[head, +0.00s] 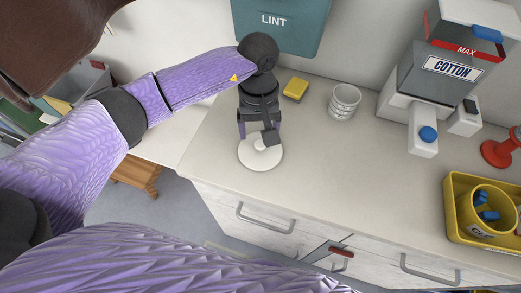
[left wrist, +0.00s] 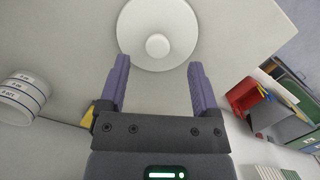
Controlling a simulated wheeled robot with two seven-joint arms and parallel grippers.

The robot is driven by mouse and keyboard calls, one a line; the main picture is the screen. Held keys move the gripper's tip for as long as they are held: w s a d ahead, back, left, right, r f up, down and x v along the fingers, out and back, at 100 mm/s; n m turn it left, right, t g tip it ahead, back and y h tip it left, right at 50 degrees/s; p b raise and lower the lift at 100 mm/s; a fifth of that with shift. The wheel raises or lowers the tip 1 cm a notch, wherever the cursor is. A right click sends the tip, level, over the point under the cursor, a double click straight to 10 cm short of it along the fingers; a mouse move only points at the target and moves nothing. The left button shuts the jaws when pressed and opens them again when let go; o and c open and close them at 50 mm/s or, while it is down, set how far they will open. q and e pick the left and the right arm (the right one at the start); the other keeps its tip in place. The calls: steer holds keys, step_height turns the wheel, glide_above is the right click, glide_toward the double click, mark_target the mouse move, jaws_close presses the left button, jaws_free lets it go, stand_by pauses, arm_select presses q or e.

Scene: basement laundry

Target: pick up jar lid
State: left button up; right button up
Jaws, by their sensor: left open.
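The jar lid (head: 252,157) is a round white disc with a raised knob in the middle. It lies on the pale countertop near its front left edge. It also shows at the top of the left wrist view (left wrist: 157,35). My left gripper (head: 258,142) is above the lid and hides part of it in the head view. In the left wrist view its two purple fingers (left wrist: 160,85) are spread apart with nothing between them, and the lid's knob lies ahead, between their lines. I cannot tell the exact height above the lid. My right gripper is not in view.
On the countertop (head: 330,150) are a yellow block (head: 295,89), a white ribbed cup (head: 343,101), a cotton dispenser (head: 443,75), a red stand (head: 500,150) and a yellow bin (head: 455,226) holding a yellow cup. A teal lint box (head: 285,27) is behind. The counter's middle is clear.

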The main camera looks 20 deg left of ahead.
mark_target(260, 143)
arm_select(q)
step_height(260, 143, down, 4)
steer(key=shift+d+f+b, duration=0.15)
steer(key=shift+f+b, duration=0.1)
steer(key=shift+b, duration=0.65)
steer(key=shift+r, duration=0.15)
steer(key=shift+c, duration=0.2)
jaws_close()
